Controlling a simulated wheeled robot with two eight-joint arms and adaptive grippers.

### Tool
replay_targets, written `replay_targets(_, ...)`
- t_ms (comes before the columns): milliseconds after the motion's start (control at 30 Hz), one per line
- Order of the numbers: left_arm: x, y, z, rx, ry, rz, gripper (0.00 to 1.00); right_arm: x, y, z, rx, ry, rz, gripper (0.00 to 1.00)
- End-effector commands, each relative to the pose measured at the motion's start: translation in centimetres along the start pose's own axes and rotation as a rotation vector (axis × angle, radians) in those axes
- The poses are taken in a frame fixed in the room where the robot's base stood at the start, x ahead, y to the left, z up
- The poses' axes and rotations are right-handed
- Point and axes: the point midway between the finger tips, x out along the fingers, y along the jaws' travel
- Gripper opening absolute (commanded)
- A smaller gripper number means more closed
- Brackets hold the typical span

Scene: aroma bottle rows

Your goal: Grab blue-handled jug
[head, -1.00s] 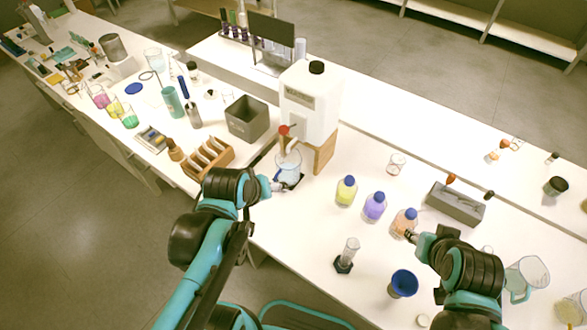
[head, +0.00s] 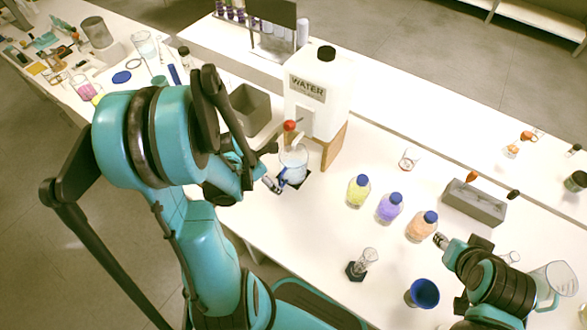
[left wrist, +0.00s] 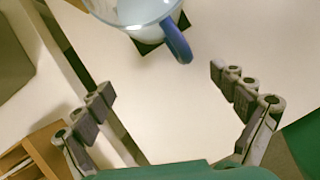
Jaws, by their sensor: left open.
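The clear jug (head: 293,165) with a blue handle (head: 281,183) stands on a small black pad below the red tap of the water tank. My left gripper (head: 268,167) is beside it on its left. In the left wrist view, the jug (left wrist: 145,10) is cut off at the top, and its handle (left wrist: 176,42) points down into view. The fingers of my left gripper (left wrist: 161,82) are wide apart and empty, with the handle just beyond the tips and not touching. My right gripper (head: 440,240) is by the orange bottle; its finger opening is too small to judge.
The white water tank (head: 315,105) stands right behind the jug, and a grey bin (head: 249,108) behind left. Yellow, purple and orange bottles (head: 390,207) stand to the right. A blue funnel (head: 423,293) and a measuring cylinder (head: 366,262) are nearer me.

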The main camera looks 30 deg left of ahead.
Motion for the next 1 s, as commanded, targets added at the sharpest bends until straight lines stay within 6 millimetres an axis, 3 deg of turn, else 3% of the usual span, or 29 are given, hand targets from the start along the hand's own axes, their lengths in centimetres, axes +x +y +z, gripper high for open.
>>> replay_targets(100, 0.9, -0.1, 2.0, 0.005, 0.000, -0.002, 0.96, 0.3, 0.0, 0.2, 0.000, 0.000, 0.000, 0.40)
replay_targets(367, 1.7, -0.1, 3.9, 0.004, 0.000, 0.000, 0.96, 0.6, 0.0, 0.4, 0.000, 0.000, 0.000, 0.40)
replay_targets(567, 3.1, -0.1, 7.2, 0.007, -0.001, -0.001, 0.96, 1.1, 0.0, 0.8, 0.000, 0.000, 0.000, 0.40)
replay_targets(733, 5.6, 0.0, 6.9, 0.003, 0.000, 0.001, 0.96, 2.0, 0.0, 1.5, 0.000, 0.000, 0.000, 0.40)
replay_targets(1000, 5.8, -0.1, 7.0, 0.002, 0.000, 0.001, 0.96, 2.0, 0.0, 1.4, 0.000, 0.000, 0.000, 0.40)
